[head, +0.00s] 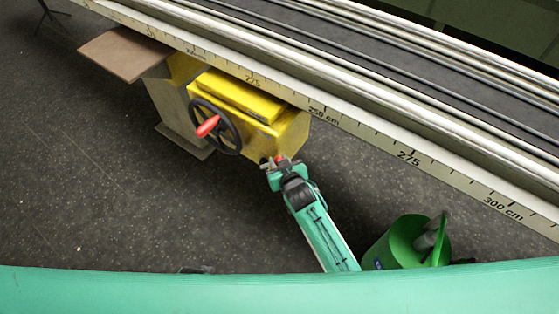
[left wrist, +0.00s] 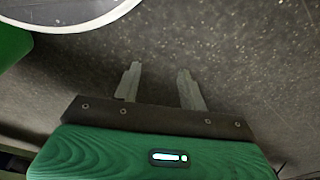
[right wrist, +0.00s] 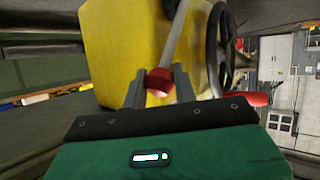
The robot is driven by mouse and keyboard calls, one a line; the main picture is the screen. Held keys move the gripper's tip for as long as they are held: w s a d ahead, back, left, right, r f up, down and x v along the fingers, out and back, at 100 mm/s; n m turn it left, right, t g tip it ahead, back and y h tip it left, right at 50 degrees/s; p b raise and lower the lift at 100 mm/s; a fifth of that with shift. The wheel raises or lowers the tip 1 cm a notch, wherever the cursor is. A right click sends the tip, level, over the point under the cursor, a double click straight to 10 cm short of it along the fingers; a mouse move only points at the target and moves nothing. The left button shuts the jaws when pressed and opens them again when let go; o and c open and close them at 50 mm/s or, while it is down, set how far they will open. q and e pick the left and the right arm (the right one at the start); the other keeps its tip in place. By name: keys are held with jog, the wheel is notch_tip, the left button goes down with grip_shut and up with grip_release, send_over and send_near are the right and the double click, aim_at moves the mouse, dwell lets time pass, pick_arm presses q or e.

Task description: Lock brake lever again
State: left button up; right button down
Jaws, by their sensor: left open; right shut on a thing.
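The brake lever is a thin metal rod (right wrist: 177,38) with a red knob (right wrist: 159,82) at its end, on the side of the yellow housing (right wrist: 110,50). In the right wrist view my right gripper (right wrist: 161,80) is shut on the red knob. In the head view my right gripper (head: 275,162) is at the lower right corner of the yellow housing (head: 256,110), with a bit of red between its fingers. My left gripper (left wrist: 157,80) is open and empty above the dark floor in the left wrist view; the head view does not show it.
A black handwheel (head: 215,125) with a red handle (head: 208,126) is on the housing's front, left of my right gripper. A rail with a centimetre scale (head: 410,158) runs behind. A green watering can (head: 400,243) stands at the lower right.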

jog(key=c, duration=1.1)
grip_release()
jog(key=shift+s, duration=0.1)
jog(key=shift+s+d+r, duration=0.1)
jog(key=shift+s+r, duration=0.05)
jog(key=shift+s, duration=0.15)
pick_arm(q)
jog(key=shift+s+a+f+p, duration=0.15)
jog(key=shift+s+f+p, duration=0.15)
jog(key=shift+f, duration=0.55)
jog(key=shift+s+a+f+p, duration=0.1)
jog(key=shift+s+f+p, duration=0.15)
jog(key=shift+f, duration=0.6)
pick_arm(e)
jog(key=v, duration=1.3)
